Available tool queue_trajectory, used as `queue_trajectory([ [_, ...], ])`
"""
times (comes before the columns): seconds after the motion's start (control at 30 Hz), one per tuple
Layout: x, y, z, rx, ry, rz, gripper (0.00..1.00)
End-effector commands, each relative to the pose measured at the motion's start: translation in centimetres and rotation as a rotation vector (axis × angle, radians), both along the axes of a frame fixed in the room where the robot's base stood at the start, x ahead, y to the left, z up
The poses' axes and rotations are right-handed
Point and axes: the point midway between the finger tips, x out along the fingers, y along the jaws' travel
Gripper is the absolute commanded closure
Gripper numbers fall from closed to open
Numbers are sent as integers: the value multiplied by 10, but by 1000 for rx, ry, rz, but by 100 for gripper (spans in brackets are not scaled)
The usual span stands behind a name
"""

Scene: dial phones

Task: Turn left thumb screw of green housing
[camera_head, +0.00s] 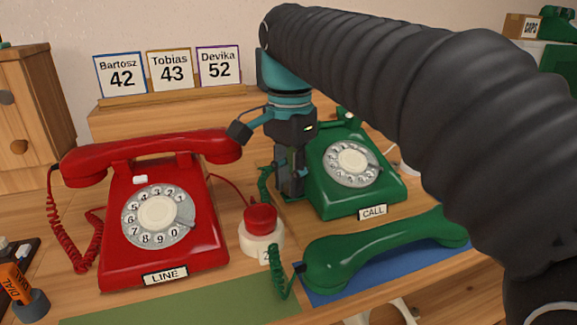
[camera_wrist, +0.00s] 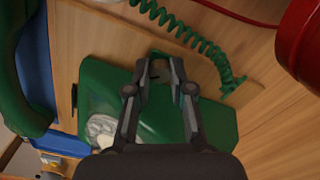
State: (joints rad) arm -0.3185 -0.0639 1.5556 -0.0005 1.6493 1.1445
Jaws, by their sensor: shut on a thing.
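The green housing (camera_head: 338,188) is the body of the green phone, with its dial (camera_head: 351,163) and a CALL label on its front. In the wrist view the housing (camera_wrist: 100,85) lies below my fingers. My gripper (camera_head: 290,190) points down at the housing's left side. In the wrist view my gripper's fingertips (camera_wrist: 159,66) straddle a small part at the housing's edge and are shut on it. This part, at the left thumb screw's place, is mostly hidden by the fingers. Its turn angle cannot be made out.
The red phone (camera_head: 160,215) stands left of my gripper. A red button (camera_head: 262,218) on a white base and a green coiled cord (camera_wrist: 190,38) are close by. The green handset (camera_head: 385,250) lies on a blue mat in front. Number cards (camera_head: 170,70) stand behind.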

Motion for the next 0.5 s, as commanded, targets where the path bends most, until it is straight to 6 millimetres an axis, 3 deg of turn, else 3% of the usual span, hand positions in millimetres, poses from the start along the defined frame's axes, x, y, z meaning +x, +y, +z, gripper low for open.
queue_trajectory([
  [0.5, 0, 0, 0, 0, -1, 215, 100],
])
